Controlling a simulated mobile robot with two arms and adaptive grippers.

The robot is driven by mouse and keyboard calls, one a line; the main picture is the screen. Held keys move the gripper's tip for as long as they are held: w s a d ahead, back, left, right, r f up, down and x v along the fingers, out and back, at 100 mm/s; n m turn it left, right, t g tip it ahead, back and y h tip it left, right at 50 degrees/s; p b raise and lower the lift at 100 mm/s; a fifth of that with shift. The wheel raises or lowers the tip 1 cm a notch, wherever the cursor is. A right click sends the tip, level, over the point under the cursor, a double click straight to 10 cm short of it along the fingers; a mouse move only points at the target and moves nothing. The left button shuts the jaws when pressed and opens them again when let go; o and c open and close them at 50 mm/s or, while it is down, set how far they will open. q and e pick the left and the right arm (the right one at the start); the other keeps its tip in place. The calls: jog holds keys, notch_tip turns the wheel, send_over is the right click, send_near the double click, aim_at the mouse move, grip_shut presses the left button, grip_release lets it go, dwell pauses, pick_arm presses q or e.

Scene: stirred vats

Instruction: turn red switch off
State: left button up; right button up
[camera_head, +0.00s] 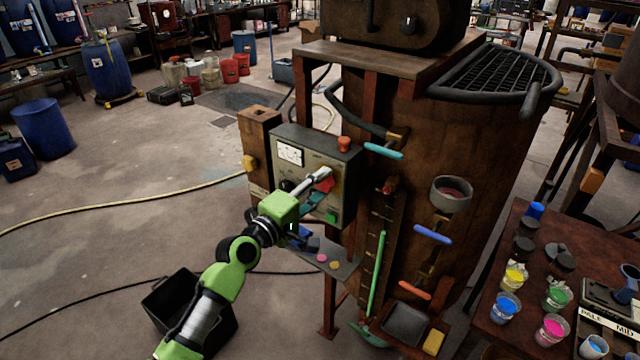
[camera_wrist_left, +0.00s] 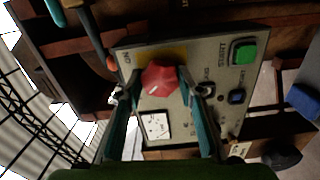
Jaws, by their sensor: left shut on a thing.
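The red switch (camera_wrist_left: 160,79) is a rotary knob on the grey face of the control box, with a yellow plate behind it and a white line across it. In the head view the red switch (camera_head: 325,184) is partly covered by my gripper. My left gripper (camera_head: 318,186) reaches the box from the lower left. In the left wrist view its two teal fingers (camera_wrist_left: 162,88) stand on either side of the switch and are shut on it. The control box (camera_head: 313,152) is fixed to the front of the rusty vat. My right gripper is in neither view.
The box also carries a green button (camera_wrist_left: 244,53), a small blue button (camera_wrist_left: 237,96) and a white gauge (camera_wrist_left: 155,126). A small shelf (camera_head: 343,270) lies below. Paint cups stand on the right table (camera_head: 483,277).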

pick_arm(q)
jog(key=shift+n, duration=0.5)
jog(key=o, duration=1.1)
jog(key=v, duration=1.2)
jog(key=shift+f, duration=0.1)
